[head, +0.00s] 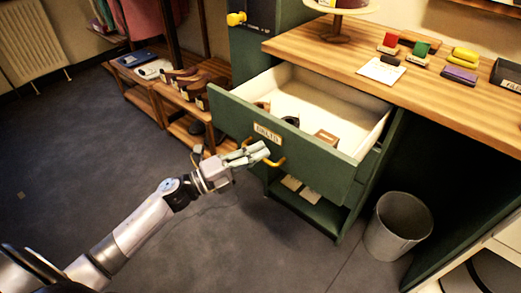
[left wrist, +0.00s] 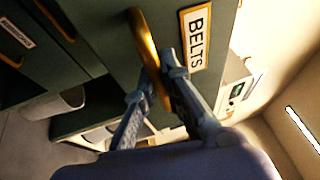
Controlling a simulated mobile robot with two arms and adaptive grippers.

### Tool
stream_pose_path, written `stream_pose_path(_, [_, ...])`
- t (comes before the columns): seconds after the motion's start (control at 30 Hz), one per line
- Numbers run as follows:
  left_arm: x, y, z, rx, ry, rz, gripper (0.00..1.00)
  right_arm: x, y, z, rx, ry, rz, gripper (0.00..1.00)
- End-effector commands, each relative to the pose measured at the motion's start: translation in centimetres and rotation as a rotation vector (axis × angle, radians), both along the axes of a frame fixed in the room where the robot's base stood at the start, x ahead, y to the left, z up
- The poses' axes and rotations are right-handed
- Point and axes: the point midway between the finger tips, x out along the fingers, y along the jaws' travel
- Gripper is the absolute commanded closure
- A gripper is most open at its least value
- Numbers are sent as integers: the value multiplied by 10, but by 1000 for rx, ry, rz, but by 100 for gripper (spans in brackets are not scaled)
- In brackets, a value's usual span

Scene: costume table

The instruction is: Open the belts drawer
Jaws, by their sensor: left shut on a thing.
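The belts drawer (head: 285,137) is a green drawer with a cream inside. In the head view it stands pulled out well beyond the cabinet front, with a few dark and brown items lying in it. Its label (left wrist: 195,38) reads BELTS in the left wrist view. A brass handle (left wrist: 145,38) is on its front. My left gripper (head: 262,153) is at the drawer front, its fingers (left wrist: 156,85) on either side of the handle and shut on it. My right gripper is not in view.
A grey bin (head: 398,225) stands on the floor at the right of the cabinet. A wooden counter (head: 330,50) above holds stamps and a card. A shoe rack (head: 180,100) stands left of the drawer. The floor at the left is clear.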

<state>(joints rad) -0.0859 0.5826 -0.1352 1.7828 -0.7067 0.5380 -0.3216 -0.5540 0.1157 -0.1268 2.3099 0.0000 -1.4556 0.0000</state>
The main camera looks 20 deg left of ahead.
Motion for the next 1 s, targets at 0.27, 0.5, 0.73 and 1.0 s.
stream_pose_path(0.27, [-1,1,-1,3,0,2,100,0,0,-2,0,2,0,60])
stream_pose_path(0.5, [-1,1,-1,3,0,1,84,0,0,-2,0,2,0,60])
stream_pose_path(0.73, [-1,1,0,1,0,0,82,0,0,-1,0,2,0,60])
stream_pose_path(1.0, [-13,12,-5,2,5,2,82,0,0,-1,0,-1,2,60])
